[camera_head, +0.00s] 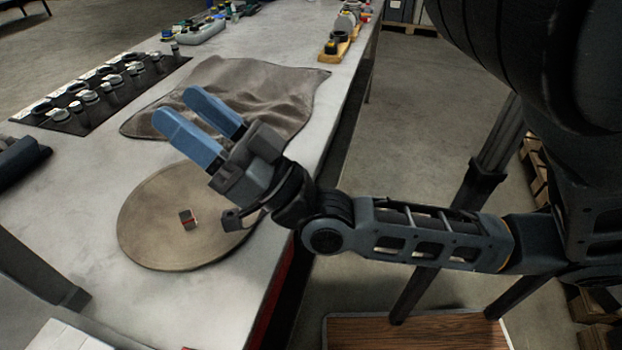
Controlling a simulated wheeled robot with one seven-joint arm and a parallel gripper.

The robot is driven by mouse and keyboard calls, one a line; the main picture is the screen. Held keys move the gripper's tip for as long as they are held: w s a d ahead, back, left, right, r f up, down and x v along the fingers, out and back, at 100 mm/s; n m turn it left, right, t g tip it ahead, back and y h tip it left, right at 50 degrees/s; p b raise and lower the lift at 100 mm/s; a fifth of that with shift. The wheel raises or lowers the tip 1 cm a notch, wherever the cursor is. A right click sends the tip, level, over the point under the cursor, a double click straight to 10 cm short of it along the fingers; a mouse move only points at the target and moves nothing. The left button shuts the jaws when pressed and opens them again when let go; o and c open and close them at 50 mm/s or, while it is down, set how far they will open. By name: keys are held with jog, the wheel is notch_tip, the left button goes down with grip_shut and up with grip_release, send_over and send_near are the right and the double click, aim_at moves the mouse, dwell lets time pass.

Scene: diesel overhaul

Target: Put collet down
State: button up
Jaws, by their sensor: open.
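My gripper (181,110) is open, with two blue fingers pointing up and to the left. Nothing shows between the fingers. It hangs over the table between the brown cloth and the round mat. A small metallic piece with a reddish band, which looks like the collet (187,219), sits on the round tan mat (150,245), a little right of its middle. The gripper is apart from this piece, above and to the right of it in the picture. The piece is too small to make out in detail.
A crumpled brown cloth (262,95) lies behind the gripper. A dark mat (38,120) with rows of metal parts lies at the left. A wooden block with parts (338,45) stands at the far right edge. The grey tabletop (80,200) is bare left of the round mat.

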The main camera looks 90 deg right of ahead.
jog(key=s+a+f+n+g+y, duration=0.2)
jog(key=s+a+f+g, duration=0.3)
jog(key=f, duration=0.4)
jog(key=s+a+f+n+g+y, duration=0.3)
jog(key=s+a+f+g+y, duration=0.1)
jog(key=s+a+f, duration=0.4)
jog(key=shift+f+g+y, duration=0.4)
jog(key=shift+g, duration=0.3)
jog(key=shift+a+f, duration=0.1)
jog(key=shift+a, duration=0.05)
